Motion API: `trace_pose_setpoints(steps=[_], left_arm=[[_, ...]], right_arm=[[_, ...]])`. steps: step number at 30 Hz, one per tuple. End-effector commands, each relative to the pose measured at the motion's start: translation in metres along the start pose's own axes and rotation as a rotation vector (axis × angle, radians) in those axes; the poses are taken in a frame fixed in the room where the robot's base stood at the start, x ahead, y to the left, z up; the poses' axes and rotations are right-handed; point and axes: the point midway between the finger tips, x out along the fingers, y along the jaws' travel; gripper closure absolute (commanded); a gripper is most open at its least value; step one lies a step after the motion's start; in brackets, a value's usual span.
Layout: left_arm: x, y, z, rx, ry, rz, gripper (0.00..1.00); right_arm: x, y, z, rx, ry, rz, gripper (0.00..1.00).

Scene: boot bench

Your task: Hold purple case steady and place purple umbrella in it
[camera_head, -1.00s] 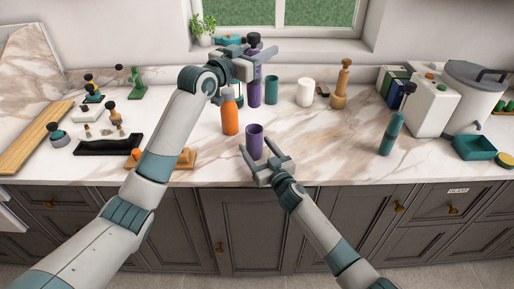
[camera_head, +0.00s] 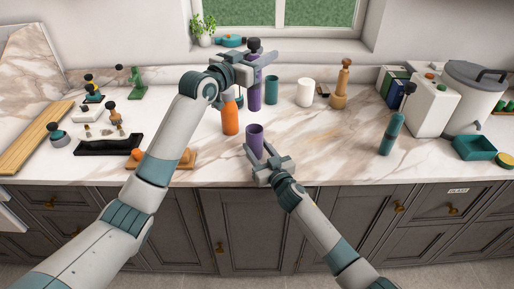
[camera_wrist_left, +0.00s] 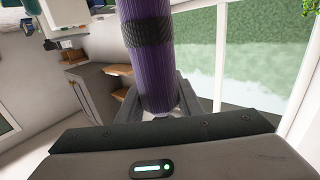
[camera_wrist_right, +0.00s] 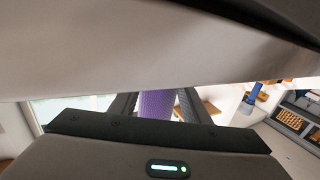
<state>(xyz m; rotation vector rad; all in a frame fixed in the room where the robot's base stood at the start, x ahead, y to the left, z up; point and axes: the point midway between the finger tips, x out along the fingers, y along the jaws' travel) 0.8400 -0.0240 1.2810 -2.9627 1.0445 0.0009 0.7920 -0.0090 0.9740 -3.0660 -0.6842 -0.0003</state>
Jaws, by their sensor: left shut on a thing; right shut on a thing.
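The purple umbrella (camera_head: 255,96) stands upright, folded, with a black knob on top. My left gripper (camera_head: 254,66) is shut on it near its upper part; in the left wrist view the purple ribbed umbrella (camera_wrist_left: 156,75) with a dark band fills the jaws.
An orange bottle (camera_head: 230,118) stands left of the case. A teal cup (camera_head: 271,90), white cylinder (camera_head: 305,93) and wooden mill (camera_head: 342,84) stand behind to the right. A teal umbrella (camera_head: 391,134) stands further right. The counter right of the case is clear.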

Motion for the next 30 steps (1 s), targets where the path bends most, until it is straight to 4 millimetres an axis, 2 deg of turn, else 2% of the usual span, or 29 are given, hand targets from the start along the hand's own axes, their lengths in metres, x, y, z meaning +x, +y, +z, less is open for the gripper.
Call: trace_pose_setpoints(steps=[30], left_arm=[[0.000,0.000,0.059,-0.001,0.001,0.000,1.00]], right_arm=[[0.000,0.000,0.001,0.000,-0.001,0.000,0.79]])
